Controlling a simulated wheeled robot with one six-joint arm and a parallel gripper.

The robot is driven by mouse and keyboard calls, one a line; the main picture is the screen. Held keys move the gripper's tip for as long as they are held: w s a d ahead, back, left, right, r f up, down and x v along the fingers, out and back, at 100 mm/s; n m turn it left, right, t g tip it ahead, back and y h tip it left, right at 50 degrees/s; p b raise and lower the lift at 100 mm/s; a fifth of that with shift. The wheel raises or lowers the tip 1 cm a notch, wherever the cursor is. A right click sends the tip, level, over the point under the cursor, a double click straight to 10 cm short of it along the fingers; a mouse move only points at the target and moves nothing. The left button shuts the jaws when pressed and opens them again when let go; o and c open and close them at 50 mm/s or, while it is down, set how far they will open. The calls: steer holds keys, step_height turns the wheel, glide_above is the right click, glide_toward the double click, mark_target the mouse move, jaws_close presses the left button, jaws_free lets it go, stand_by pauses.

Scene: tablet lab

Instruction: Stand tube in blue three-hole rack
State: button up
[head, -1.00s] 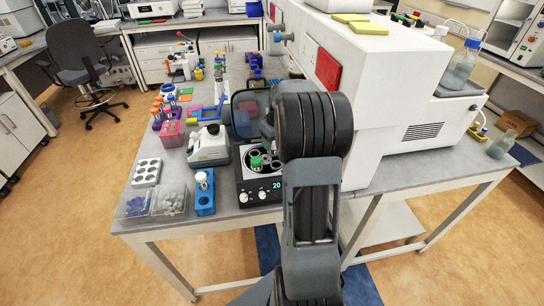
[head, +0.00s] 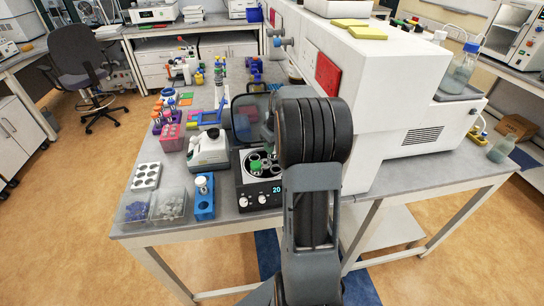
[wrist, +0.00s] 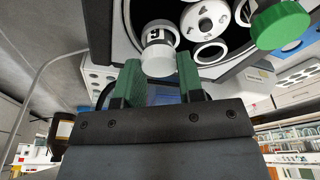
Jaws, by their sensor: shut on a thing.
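In the wrist view my gripper (wrist: 161,78) has its two green fingers on either side of a white-capped tube (wrist: 158,58), shut on it. A dark marking shows on its pale side. The tube is over or at the edge of the centrifuge rotor; I cannot tell whether it is clear of its hole. In the head view my arm hides the gripper and this tube. The blue three-hole rack (head: 204,208) stands near the front table edge, left of the centrifuge (head: 259,196). Another tube (head: 202,185) stands in its rear hole; the front holes look empty.
A green-capped tube (head: 256,166) sits in the open centrifuge. Clear bins (head: 168,207) stand left of the rack, with a white multi-well block (head: 146,175) behind. A grey-white device (head: 208,150) and pink rack (head: 171,138) stand farther back. The large white machine (head: 390,95) bounds the right.

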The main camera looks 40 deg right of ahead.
steer(key=shift+r, duration=0.15)
steer(key=shift+r+p, duration=2.65)
steer(key=shift+r, duration=0.95)
step_height(320, 180, up, 4)
steer(key=p, duration=0.2)
steer(key=shift+p, duration=0.4)
steer(key=w+a, duration=0.4)
steer(key=a, duration=0.8)
steer(key=w+a+p, duration=0.1)
steer(key=w+a, duration=0.3)
steer(key=a, duration=0.7)
steer(key=shift+w+a, duration=0.3)
steer(key=shift+a, duration=0.05)
